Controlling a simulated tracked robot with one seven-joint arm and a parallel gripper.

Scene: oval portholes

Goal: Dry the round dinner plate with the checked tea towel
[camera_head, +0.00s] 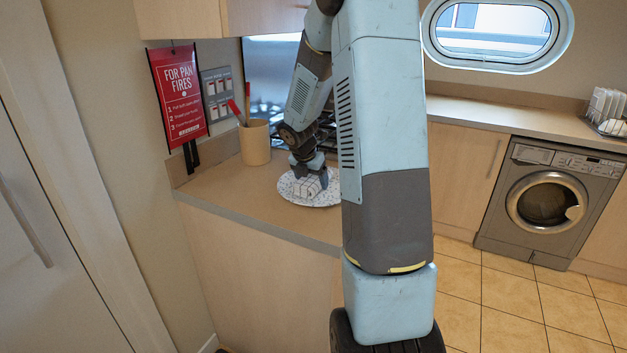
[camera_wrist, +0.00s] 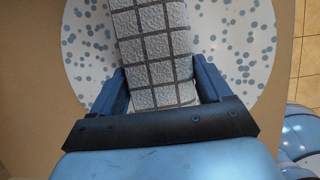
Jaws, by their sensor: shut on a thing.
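The round dinner plate (camera_head: 322,196) is white with grey-blue dots and lies on the counter at the left. It fills much of the wrist view (camera_wrist: 90,50), partly covered by the towel and my gripper. The checked tea towel (camera_head: 308,186) is pale with dark lines and folded into a pad. In the wrist view the towel (camera_wrist: 150,45) lies between my two blue fingers, over the plate. My gripper (camera_head: 318,175) is shut on the towel, just above the plate. Whether the towel touches the plate cannot be told. My arm hides the plate's right edge in the head view.
A utensil pot (camera_head: 255,142) stands behind the plate, near a red pan-fire sign (camera_head: 178,95) and the hob. The counter (camera_head: 230,195) left of the plate is clear. A rack of dishes (camera_head: 607,110) stands far right above the washing machine (camera_head: 545,200).

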